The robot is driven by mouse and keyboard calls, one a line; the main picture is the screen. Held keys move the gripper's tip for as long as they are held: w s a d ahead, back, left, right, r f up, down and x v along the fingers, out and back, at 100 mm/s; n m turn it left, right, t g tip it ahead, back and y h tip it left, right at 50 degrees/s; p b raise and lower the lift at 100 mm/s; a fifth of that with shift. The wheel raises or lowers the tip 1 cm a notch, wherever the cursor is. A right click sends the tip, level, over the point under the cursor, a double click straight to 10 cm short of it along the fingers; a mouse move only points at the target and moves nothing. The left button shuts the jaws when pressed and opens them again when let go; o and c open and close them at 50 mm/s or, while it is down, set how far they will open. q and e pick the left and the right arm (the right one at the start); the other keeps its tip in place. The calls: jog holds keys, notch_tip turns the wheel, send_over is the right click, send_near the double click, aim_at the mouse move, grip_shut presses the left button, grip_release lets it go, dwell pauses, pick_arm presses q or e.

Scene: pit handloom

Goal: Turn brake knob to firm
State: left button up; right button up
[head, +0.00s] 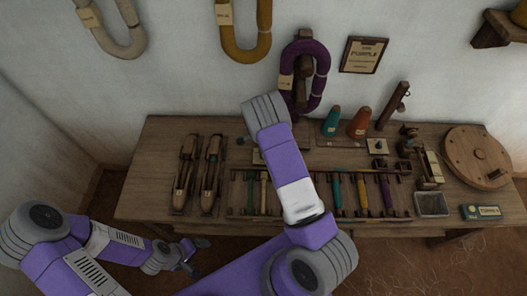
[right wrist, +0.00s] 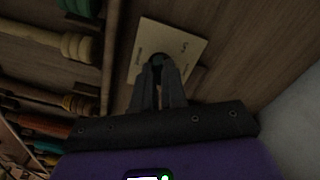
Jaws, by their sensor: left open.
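A cream plate with dark markings (right wrist: 180,45) lies on the wooden surface in the right wrist view. The dark fingers of my right gripper (right wrist: 159,66) reach over it, with their tips close together at its middle. Something dark and round sits at the tips, probably the knob. I cannot tell whether the fingers grip it. In the head view my right arm hides this gripper, and a pale plate edge (head: 258,157) shows beside the arm. My left gripper (head: 197,257) is open and empty, low in front of the bench, away from the plate.
The wooden bench (head: 150,150) holds two shuttles (head: 198,172), a rack of coloured bobbins (head: 362,195), cones (head: 360,122), a small plate (head: 377,146), a grey tray (head: 431,204) and a round wooden disc (head: 477,157). Yarn hanks hang on the wall behind.

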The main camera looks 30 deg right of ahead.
jog(key=o, duration=0.5)
jog(key=shift+c, duration=0.2)
notch_tip(320, 180, up, 8)
jog(key=shift+f+p, duration=0.2)
jog(key=shift+p, duration=0.65)
